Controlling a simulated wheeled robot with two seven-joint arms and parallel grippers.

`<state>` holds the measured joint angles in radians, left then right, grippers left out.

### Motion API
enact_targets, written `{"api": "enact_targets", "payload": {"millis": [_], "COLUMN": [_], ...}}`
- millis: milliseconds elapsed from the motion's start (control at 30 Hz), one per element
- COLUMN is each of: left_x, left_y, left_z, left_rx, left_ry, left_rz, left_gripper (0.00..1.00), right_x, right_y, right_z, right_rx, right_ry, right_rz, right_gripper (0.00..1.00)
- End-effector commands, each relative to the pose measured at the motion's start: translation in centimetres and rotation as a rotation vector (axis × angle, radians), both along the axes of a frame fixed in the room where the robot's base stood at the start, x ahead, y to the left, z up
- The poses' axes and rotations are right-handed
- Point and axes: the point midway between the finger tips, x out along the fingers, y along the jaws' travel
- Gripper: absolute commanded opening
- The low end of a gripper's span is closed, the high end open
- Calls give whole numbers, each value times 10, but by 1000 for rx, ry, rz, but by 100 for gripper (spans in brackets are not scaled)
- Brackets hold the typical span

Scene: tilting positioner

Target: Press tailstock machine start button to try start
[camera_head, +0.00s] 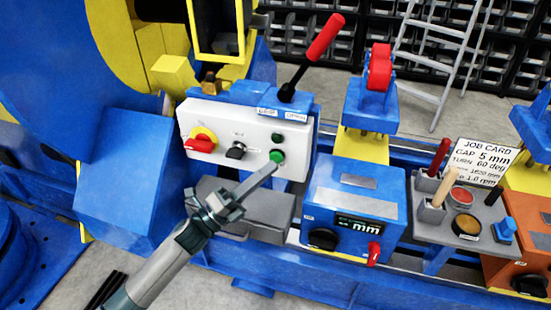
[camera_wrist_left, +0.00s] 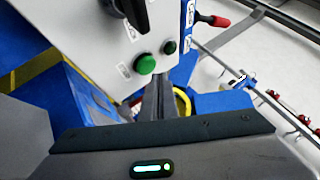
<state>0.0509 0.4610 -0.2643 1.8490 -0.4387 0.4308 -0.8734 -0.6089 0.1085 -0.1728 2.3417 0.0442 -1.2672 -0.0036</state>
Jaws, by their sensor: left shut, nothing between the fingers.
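The white control panel (camera_head: 222,136) on the blue machine carries a green start button (camera_head: 277,156), a dark green lamp or button (camera_head: 277,138) above it, a black knob (camera_head: 236,150) and a red-and-yellow switch (camera_head: 201,140). My left gripper (camera_head: 270,169) is shut and empty, its fingertips just below the green button in the head view. In the left wrist view the green button (camera_wrist_left: 145,64) is just left of the closed fingertips (camera_wrist_left: 158,85). I cannot tell whether they touch it. My right gripper is not in view.
A red-handled lever (camera_head: 325,38) rises above the panel. A blue box with an mm display (camera_head: 360,226) stands to the right. A grey tool tray (camera_head: 460,242) and job card (camera_head: 484,160) are further right. A grey box (camera_head: 255,207) lies below the panel.

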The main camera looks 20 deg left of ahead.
Motion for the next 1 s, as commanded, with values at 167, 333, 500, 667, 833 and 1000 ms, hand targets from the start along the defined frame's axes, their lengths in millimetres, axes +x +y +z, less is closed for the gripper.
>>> {"api": "enact_targets", "payload": {"millis": [167, 333, 500, 667, 833, 1000], "left_x": [0, 0, 2, 6, 9, 9], "left_y": [0, 0, 0, 0, 0, 0], "left_z": [0, 0, 0, 0, 0, 0], "left_rx": [0, 0, 0, 0, 0, 0], "left_ry": [0, 0, 0, 0, 0, 0], "left_rz": [0, 0, 0, 0, 0, 0], "left_gripper": [0, 0, 0, 0, 0, 0], "right_x": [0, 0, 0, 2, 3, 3], "right_y": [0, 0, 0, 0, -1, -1], "right_z": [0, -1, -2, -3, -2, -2], "right_rx": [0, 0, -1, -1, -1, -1], "right_ry": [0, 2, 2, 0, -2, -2], "right_rz": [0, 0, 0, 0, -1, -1], "right_gripper": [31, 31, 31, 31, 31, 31]}}
